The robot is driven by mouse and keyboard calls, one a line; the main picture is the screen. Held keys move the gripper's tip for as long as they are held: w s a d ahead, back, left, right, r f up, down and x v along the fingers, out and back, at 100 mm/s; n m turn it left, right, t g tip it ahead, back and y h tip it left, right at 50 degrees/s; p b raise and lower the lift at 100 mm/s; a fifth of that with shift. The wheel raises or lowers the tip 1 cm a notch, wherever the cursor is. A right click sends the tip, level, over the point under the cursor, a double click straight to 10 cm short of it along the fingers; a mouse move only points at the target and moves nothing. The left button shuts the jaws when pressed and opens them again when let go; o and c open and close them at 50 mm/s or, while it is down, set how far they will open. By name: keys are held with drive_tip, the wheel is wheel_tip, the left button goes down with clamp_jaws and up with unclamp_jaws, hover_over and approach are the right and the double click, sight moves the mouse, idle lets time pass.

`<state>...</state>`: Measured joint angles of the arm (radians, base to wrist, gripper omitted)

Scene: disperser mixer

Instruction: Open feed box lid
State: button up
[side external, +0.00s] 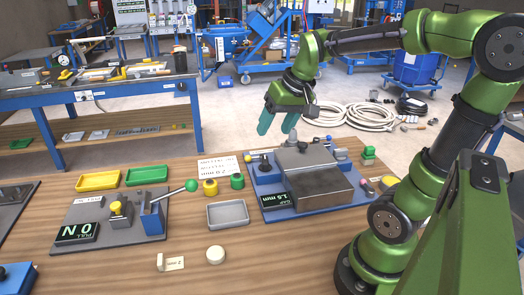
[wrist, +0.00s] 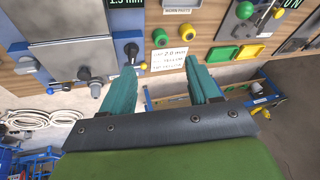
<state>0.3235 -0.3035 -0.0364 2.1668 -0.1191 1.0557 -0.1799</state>
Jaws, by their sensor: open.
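The feed box looks like the grey metal box (side external: 308,178) on a blue base plate on the wooden table; its grey top appears closed. A short grey post or knob (side external: 293,138) stands at its far edge. In the wrist view the box (wrist: 70,62) is at the left, with a grey cylindrical knob (wrist: 95,89) at its near side. My gripper (side external: 276,130) is above and behind the box in the side view, teal fingers apart and pointing down. In the wrist view my gripper (wrist: 160,66) has nothing between its fingers and is right of the box.
A display reading 1.5 mm (side external: 283,201) is on the box's base. Left of it are a grey tray (side external: 228,214), yellow and green cups, and a panel with a green-knobbed lever (side external: 190,186). A black knob (wrist: 131,50) stands near the left finger. Space above the table looks free.

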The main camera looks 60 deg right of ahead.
drive_tip(key=w+d+g, duration=0.2)
drive_tip(key=d, duration=0.8)
drive_tip(key=r+n+g, duration=0.1)
drive_tip(key=n+g, duration=0.2)
drive_tip(key=n, duration=0.3)
hover_over(303, 144)
wheel_tip(303, 144, down, 16)
drive_tip(key=shift+w+d+f, duration=0.1)
drive_tip(key=shift+f, duration=0.05)
clamp_jaws()
